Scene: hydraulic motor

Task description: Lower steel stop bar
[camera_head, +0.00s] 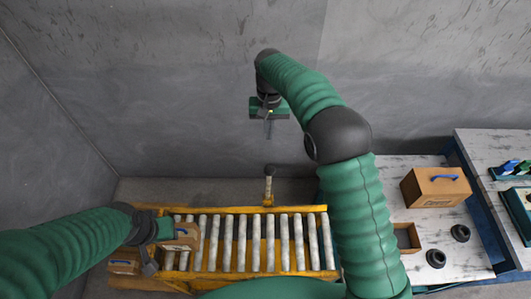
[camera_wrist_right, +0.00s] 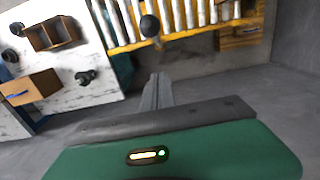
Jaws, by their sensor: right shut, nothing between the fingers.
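The steel stop bar (camera_head: 268,187) is a short pale bar with a dark round knob, at the far edge of the yellow roller conveyor (camera_head: 240,275). It appears raised. In the right wrist view its dark knob (camera_wrist_right: 149,26) shows just beyond my fingertips, against the yellow rail. My right gripper (camera_head: 268,130) is shut and empty, beyond the bar in the head view and apart from it. Its closed fingers also show in the wrist view (camera_wrist_right: 157,78). My left gripper (camera_head: 150,264) is at the conveyor's left end, beside a wooden box (camera_head: 184,236); its jaws are unclear.
Another wooden box (camera_head: 123,263) is at the conveyor's left end. The floor behind the conveyor is clear.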

